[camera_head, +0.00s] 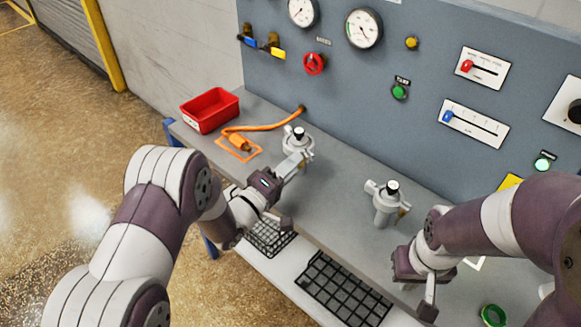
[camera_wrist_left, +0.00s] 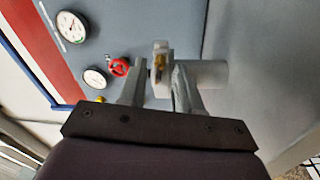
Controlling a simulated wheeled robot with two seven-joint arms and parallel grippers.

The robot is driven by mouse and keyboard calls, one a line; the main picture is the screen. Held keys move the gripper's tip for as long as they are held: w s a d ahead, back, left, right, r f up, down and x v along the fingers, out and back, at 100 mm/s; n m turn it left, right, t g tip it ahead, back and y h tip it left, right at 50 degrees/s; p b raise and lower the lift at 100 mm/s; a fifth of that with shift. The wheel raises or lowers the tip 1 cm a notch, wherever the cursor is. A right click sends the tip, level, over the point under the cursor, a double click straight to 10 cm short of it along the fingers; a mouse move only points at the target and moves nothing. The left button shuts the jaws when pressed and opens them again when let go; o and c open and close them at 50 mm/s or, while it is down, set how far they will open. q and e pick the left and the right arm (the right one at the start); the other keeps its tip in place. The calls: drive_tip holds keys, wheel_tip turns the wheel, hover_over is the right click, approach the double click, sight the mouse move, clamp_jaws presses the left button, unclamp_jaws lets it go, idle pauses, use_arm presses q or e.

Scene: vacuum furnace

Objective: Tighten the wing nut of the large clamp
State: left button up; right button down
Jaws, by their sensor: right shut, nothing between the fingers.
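Two grey metal fittings with black tops stand on the bench: a far one (camera_head: 298,146) and a nearer one (camera_head: 384,208). I cannot tell by size which carries the large clamp. My left gripper (camera_head: 292,166) is at the far fitting, its fingers reaching its front side. In the left wrist view, the left gripper (camera_wrist_left: 158,88) has its fingers apart, with a pale clamp part (camera_wrist_left: 161,48) and a small brass wing nut (camera_wrist_left: 159,64) at the gap between their tips. Contact is unclear. My right gripper (camera_head: 428,305) is shut and empty, low right of the nearer fitting.
A red bin (camera_head: 210,110) and an orange-handled tool with a hose (camera_head: 240,141) lie at the bench's far left. The gauge panel (camera_head: 340,80) rises behind. Black wire racks (camera_head: 342,288) sit below the front edge. A green ring (camera_head: 493,315) lies at lower right.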

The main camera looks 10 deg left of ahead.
use_arm(q)
drive_tip(key=shift+s+a, duration=0.1)
drive_tip(key=v, duration=1.2)
drive_tip(key=shift+s, duration=0.2)
drive_tip(key=shift+a+r, duration=0.1)
